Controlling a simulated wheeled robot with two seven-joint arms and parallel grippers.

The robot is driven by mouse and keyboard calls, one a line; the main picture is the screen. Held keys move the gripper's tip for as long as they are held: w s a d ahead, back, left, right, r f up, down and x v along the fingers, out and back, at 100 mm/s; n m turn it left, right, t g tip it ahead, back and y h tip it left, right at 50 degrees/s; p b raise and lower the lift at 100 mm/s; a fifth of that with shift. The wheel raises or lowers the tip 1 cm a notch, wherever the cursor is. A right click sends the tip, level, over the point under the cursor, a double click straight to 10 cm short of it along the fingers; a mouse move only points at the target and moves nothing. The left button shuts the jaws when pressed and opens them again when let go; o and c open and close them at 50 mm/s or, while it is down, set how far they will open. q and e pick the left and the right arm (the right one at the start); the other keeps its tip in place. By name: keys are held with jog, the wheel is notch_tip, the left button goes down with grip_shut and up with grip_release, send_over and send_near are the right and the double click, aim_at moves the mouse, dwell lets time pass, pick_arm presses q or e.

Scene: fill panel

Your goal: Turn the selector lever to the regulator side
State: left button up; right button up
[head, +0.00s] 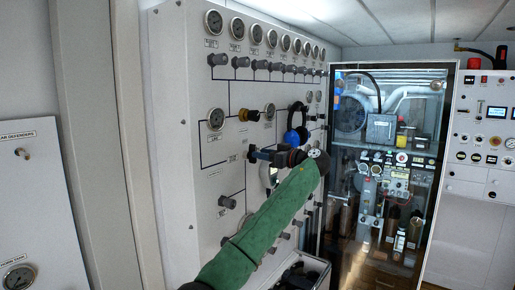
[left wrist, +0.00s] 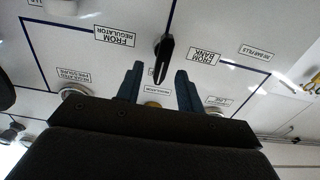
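The selector lever (left wrist: 163,58) is black and narrow in the left wrist view. It stands between the upside-down labels FROM REGULATOR (left wrist: 115,36) and FROM BANK (left wrist: 204,59), with its lower end near the gap between my fingertips. In the head view I cannot make out the lever behind my gripper. My left gripper (left wrist: 158,77) is open, its two blue-grey fingers apart with nothing gripped. In the head view the left gripper (head: 257,154) is close to the panel (head: 170,110), reached by my green-sleeved arm. Contact with the lever cannot be told. My right gripper is not in view.
The panel carries several gauges (head: 214,22) and grey knobs (head: 218,59). A glass-fronted cabinet (head: 425,180) stands to the right.

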pick_arm(q)
jog(key=shift+p+x, duration=0.6)
jog(key=shift+x, duration=0.8)
jog(key=shift+c, duration=0.5)
jog(key=shift+a, duration=0.1)
grip_shut()
